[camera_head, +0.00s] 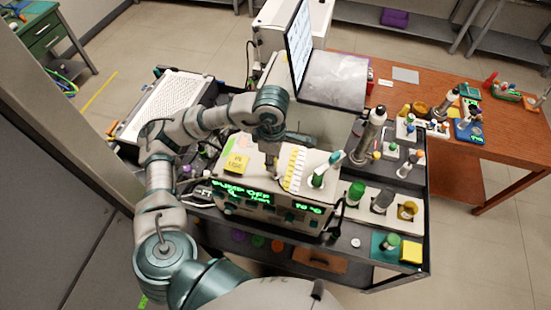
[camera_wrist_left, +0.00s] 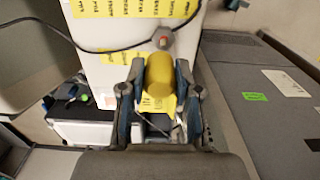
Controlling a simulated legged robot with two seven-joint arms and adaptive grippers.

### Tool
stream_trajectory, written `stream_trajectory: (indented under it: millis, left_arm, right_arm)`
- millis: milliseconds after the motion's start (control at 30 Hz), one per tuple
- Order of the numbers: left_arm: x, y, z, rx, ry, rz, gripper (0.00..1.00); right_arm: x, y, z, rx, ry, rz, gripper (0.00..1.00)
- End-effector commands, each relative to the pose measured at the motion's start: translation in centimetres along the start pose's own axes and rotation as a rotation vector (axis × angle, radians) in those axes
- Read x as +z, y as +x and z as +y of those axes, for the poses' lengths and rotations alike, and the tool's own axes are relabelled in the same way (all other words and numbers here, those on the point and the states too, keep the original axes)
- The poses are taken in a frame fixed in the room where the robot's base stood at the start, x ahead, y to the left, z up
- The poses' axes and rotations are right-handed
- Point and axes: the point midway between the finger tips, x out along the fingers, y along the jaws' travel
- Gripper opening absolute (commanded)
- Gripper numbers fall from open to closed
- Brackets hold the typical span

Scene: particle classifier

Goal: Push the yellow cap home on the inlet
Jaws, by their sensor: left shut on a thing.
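My left gripper (camera_head: 273,168) reaches down over the top of the beige instrument (camera_head: 240,178) with the green lit display. In the left wrist view, the left gripper (camera_wrist_left: 156,88) is shut on the yellow cap (camera_wrist_left: 160,75), which sits between its two fingers. A small grey and red fitting (camera_wrist_left: 164,40) shows just beyond the cap; I cannot tell whether it is the inlet or whether the cap touches it. The cap is too small and covered to make out in the head view. My right gripper is not in view.
A yellow note (camera_head: 236,163) lies on the instrument's top left, and a yellow label strip (camera_head: 293,168) is right of the gripper. A green-capped bottle (camera_head: 320,175) stands near the right edge. A black cable (camera_wrist_left: 60,35) crosses the wrist view.

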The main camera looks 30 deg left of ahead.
Motion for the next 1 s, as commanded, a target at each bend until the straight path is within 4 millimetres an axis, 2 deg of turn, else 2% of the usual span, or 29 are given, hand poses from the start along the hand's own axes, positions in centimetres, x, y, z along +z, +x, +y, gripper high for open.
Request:
stream_trajectory:
  millis: [167, 367, 667, 833, 1000]
  left_arm:
    - [0.2, 0.0, -0.1, 0.001, 0.003, 0.002, 0.0]
    - [0.3, -0.1, -0.2, 0.002, 0.003, 0.003, 0.0]
    - [-0.5, 0.1, 0.1, -0.001, 0.001, -0.004, 0.0]
    - [-0.9, 0.1, 0.1, -0.001, 0.001, -0.005, 0.0]
    - [-0.9, 0.0, 0.1, -0.001, 0.002, -0.002, 0.0]
  right_arm:
    - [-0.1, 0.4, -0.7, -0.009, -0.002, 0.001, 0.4]
    - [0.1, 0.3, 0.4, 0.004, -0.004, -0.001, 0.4]
    - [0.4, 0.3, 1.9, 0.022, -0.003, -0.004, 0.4]
    - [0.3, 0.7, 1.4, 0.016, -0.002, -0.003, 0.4]
    - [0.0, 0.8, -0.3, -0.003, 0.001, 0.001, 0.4]
